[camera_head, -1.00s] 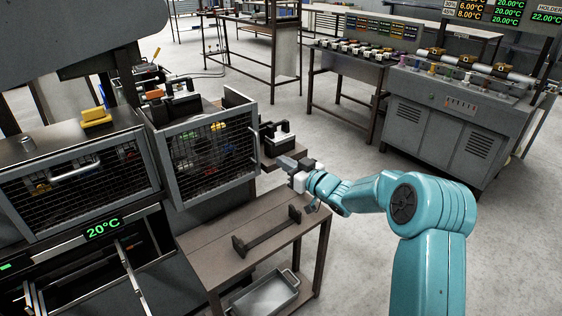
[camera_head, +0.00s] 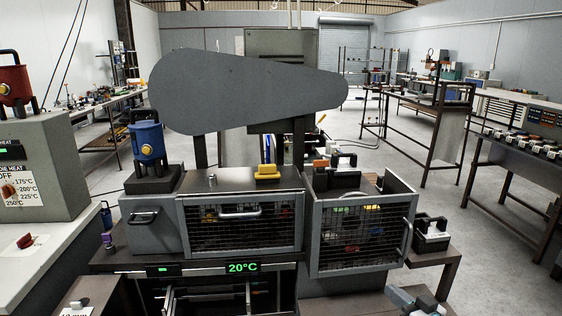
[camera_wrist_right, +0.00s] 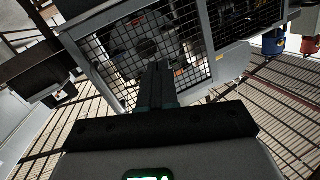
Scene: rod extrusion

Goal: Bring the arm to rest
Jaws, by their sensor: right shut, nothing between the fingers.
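My right gripper (camera_head: 398,296) shows at the bottom edge of the head view, right of centre, in front of the mesh-fronted machine. Only its end is in the picture; the rest of the arm is cut off. In the right wrist view its two dark fingers (camera_wrist_right: 157,85) are together with nothing between them. They point toward a mesh guard (camera_wrist_right: 130,45) and look apart from it, though the gap is hard to judge. My left gripper is in neither view.
The machine has a mesh door with a handle (camera_head: 360,235) and a 20°C display (camera_head: 243,267). A black-handled box (camera_head: 431,238) stands right of it. A grey heater cabinet (camera_head: 40,160) is at the left. Open floor lies at the right, before the benches.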

